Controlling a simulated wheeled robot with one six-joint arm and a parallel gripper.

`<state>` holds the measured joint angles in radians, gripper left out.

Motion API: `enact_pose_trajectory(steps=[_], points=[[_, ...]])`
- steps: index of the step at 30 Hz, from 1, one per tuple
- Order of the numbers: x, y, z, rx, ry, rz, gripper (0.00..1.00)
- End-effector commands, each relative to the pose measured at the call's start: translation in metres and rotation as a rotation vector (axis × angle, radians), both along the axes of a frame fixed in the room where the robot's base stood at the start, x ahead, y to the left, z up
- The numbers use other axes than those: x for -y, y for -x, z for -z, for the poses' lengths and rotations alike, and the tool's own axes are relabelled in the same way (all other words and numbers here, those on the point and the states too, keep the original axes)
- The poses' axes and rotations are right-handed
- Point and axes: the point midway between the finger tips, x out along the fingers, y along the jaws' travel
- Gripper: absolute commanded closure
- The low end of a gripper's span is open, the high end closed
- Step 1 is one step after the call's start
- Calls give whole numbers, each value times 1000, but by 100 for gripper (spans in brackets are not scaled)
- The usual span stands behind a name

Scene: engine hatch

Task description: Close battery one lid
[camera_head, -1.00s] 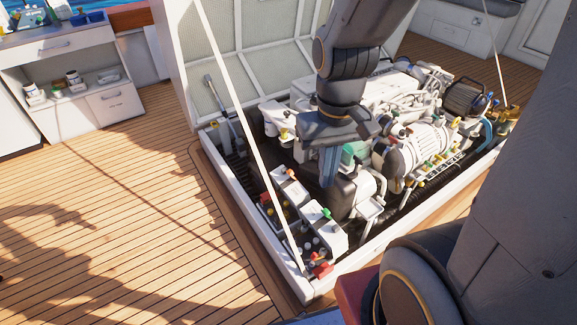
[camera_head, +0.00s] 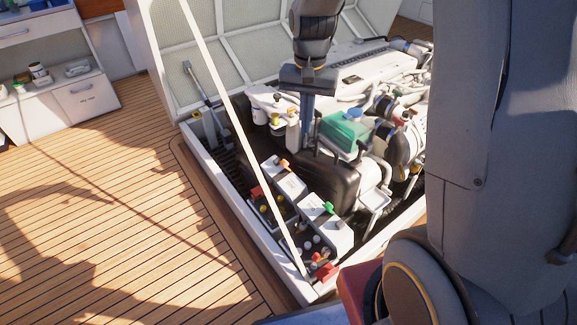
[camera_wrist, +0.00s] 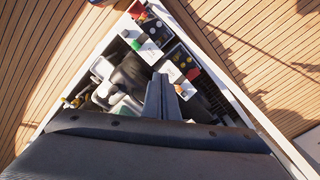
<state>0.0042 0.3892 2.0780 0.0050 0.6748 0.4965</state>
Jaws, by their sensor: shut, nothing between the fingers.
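Two dark batteries sit in the near corner of the hatch; I cannot tell which is battery one. The farther battery (camera_head: 266,212) has yellow caps, and its white lid (camera_head: 291,186) with an orange knob is open. The nearer battery (camera_head: 305,243) has white caps, and its white lid (camera_head: 336,237) with a green knob is also open. My gripper (camera_head: 307,145) is shut and empty, behind and above the batteries, beyond a black container.
A black container (camera_head: 327,182) with upright handles stands between my gripper and the batteries. A green-topped tank (camera_head: 346,131) and the engine (camera_head: 375,75) lie to the right. A white strut (camera_head: 225,90) slants across the hatch's left side. Open wooden deck (camera_head: 120,220) lies left.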

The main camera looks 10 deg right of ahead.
Motion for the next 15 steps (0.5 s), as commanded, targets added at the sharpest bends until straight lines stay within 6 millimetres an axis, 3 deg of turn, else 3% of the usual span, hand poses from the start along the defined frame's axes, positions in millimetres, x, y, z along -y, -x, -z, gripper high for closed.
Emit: enact_pose_trajectory(steps=[1, 9, 15], points=[[1, -24, 27, -1, 0, 44, 100], [7, -121, 121, -2, 2, 304, 100], [10, -183, 195, -3, 3, 487, 100]])
